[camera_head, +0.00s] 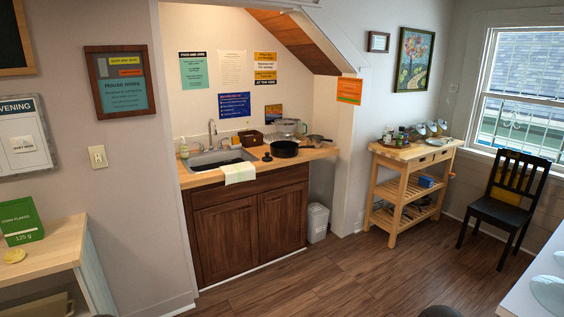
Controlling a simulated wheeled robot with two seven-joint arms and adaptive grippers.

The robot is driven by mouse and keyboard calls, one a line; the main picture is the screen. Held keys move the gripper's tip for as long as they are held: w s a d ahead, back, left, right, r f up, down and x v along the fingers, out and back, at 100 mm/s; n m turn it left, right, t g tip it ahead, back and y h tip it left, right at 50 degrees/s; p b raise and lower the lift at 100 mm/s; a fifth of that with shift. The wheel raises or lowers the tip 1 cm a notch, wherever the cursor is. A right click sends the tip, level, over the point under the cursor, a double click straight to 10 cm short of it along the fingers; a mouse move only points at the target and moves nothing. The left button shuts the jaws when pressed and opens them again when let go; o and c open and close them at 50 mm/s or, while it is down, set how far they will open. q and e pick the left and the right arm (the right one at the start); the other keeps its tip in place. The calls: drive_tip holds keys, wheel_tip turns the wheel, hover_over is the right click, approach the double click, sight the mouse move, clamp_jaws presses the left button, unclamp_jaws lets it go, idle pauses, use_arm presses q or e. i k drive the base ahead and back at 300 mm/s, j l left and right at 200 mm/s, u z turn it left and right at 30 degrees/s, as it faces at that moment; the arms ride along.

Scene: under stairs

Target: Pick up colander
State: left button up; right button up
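A small grey metal bowl-like vessel (317,140) stands at the right end of the wooden counter under the stairs. It may be the colander, but it is too small in the picture to make out holes. A black pan (284,149) stands just left of it, and a clear container (289,127) stands behind the pan. Neither of my grippers can be made out in the head view. Only small dark shapes show at the bottom edge, and I cannot tell what they are.
The counter (207,177) holds a sink (222,159) and a hanging towel (238,173). A white bin (317,222) stands beside the cabinet. A wooden cart (408,153) and black chair (507,199) stand right. A shelf (62,240) is at left. The middle floor is clear.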

sight(286, 126)
drive_tip(key=i+l+z, duration=0.25)
drive_tip(key=i, duration=0.85)
drive_tip(key=i+z, duration=0.2)
drive_tip(key=i, duration=0.85)
drive_tip(key=i+l+u, duration=0.15)
drive_tip(key=i+u, duration=0.3)
drive_tip(key=i+l+u, duration=0.85)
drive_tip(key=i+j, duration=0.05)
drive_tip(key=i, duration=0.05)
